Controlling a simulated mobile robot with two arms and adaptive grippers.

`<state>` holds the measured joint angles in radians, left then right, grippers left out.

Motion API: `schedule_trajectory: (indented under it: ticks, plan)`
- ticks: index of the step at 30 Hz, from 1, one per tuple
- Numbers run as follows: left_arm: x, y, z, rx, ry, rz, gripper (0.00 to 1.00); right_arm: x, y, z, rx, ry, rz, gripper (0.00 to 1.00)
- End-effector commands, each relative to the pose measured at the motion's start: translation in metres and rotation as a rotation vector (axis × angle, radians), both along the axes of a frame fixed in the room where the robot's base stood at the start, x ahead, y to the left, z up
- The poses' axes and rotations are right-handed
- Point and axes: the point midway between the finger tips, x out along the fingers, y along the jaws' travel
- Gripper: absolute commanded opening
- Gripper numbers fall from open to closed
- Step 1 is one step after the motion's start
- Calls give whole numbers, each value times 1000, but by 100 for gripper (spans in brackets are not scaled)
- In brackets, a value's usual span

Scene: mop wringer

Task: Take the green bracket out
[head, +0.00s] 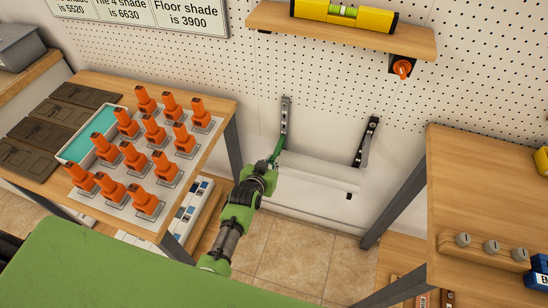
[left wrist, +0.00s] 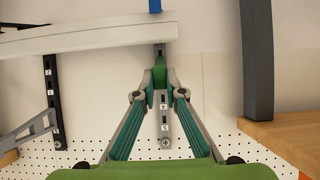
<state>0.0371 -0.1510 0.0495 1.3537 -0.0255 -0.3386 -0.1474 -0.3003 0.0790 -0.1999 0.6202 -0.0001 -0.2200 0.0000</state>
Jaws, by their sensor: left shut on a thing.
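The green bracket (head: 278,148) is at the lower part of the left slotted wall strip (head: 286,112) in the head view. My left gripper (head: 271,163) is at it, and the arm reaches in from below. In the left wrist view the green bracket (left wrist: 159,74) is between the fingertips of my left gripper (left wrist: 159,95), which is shut on it. The numbered grey strip (left wrist: 164,125) runs behind it. I cannot tell whether the bracket is still hooked in the strip. My right gripper is not in view.
A dark strip (head: 368,140) stands to the right; a grey bracket (left wrist: 35,130) is beside it in the wrist view. A white board (head: 315,180) is close to the gripper. A table with orange pieces (head: 110,188) stands left, a wooden table (head: 480,185) right.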

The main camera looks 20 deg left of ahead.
Motion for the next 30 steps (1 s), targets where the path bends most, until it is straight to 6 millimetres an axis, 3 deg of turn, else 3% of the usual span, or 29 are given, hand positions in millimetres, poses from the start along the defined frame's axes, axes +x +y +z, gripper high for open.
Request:
schedule_trajectory:
  ticks: [21,30]
  plan:
    - [-36,1,2,0,-1,0,0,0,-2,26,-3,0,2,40]
    - [-41,1,1,0,-1,0,0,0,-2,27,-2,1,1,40]
